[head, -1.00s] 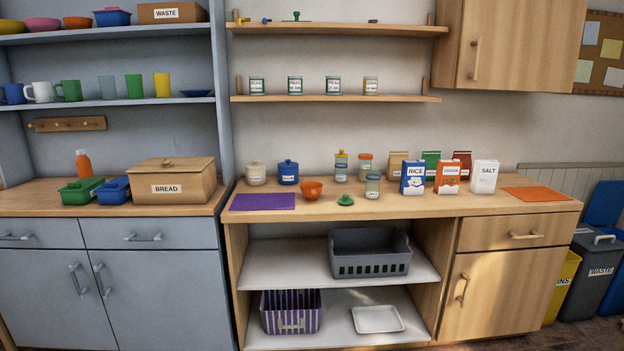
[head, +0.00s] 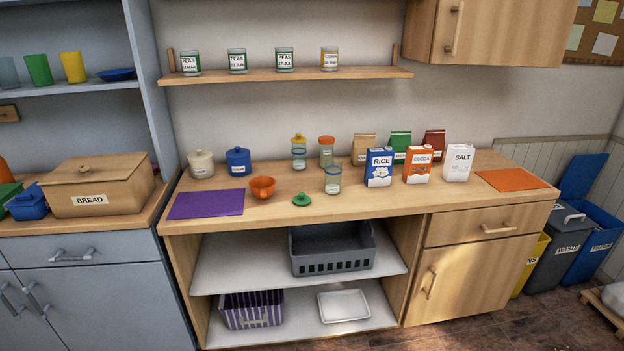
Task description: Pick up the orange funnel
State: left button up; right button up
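A small orange bowl-shaped object (head: 262,187) is on the wooden counter, just right of the purple mat (head: 206,204). It is the only loose orange piece of that shape in view; I cannot tell from here whether it is the funnel. A small green lid-like piece (head: 301,199) lies to its right, apart from it. Neither of my grippers is in view.
A blue lidded pot (head: 238,161) and a cream pot (head: 201,164) stand behind it. Jars, including a clear one (head: 333,180), and boxes such as the rice box (head: 378,167) stand farther right. The counter's front strip (head: 350,208) is clear.

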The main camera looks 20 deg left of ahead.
aim_at(263, 192)
jog(key=u, duration=0.05)
jog(key=i, duration=1.3)
jog(key=u, duration=0.4)
